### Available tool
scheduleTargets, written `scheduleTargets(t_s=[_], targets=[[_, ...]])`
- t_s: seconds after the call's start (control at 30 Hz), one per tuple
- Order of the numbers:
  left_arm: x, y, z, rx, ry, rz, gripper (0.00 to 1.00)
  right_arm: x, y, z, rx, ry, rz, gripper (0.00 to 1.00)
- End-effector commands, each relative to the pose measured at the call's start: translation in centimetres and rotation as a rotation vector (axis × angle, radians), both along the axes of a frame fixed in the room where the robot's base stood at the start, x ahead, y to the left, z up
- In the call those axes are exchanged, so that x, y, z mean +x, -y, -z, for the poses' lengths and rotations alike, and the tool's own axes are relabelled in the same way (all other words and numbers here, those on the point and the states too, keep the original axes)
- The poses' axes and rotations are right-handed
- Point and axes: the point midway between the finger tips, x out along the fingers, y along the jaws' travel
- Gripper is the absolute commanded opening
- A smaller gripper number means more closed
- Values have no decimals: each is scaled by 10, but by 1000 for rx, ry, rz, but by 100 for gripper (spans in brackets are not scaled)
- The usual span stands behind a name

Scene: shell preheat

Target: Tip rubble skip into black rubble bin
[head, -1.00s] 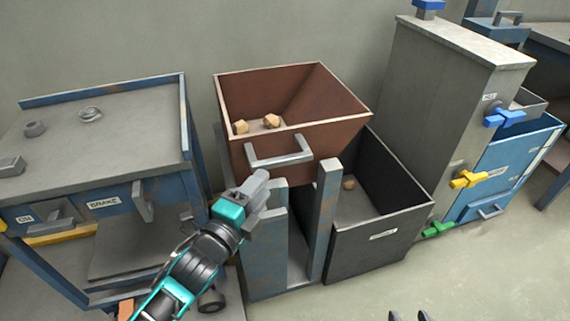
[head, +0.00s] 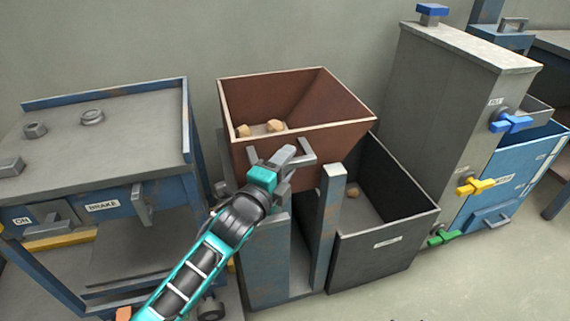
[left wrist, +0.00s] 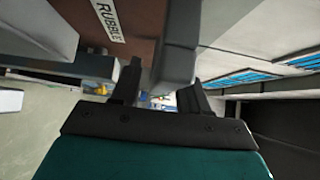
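The rubble skip (head: 330,147) is a brown open hopper, upright on blue-grey posts, with a few tan rubble lumps (head: 276,126) inside. A grey bar handle (head: 306,155) is on its front. The black rubble bin (head: 385,255) stands to the right, lower down, with one lump (head: 352,192) in it. My left gripper (head: 287,158) is at the skip's handle, covering its left part. In the left wrist view its fingers (left wrist: 162,88) are apart, and a grey bar (left wrist: 176,55) reaches in between them. Contact cannot be told. My right gripper is not in view.
A bench (head: 100,140) with a brake label stands at the left. A tall grey cabinet (head: 445,110) with blue, yellow and green valve handles stands right of the bin, beside a blue box (head: 510,175). Open floor (head: 480,285) lies at the front right.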

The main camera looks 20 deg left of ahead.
Motion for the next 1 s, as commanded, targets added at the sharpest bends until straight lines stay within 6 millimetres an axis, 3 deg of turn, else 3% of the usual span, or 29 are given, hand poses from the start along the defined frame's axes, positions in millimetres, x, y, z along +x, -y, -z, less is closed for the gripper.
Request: scheduleTargets(t_s=[0.47, 1.0], targets=[[0, 0, 0, 0, 0, 0, 0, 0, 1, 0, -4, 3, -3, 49], [2, 0, -3, 8, -6, 0, 0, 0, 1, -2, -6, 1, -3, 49]])
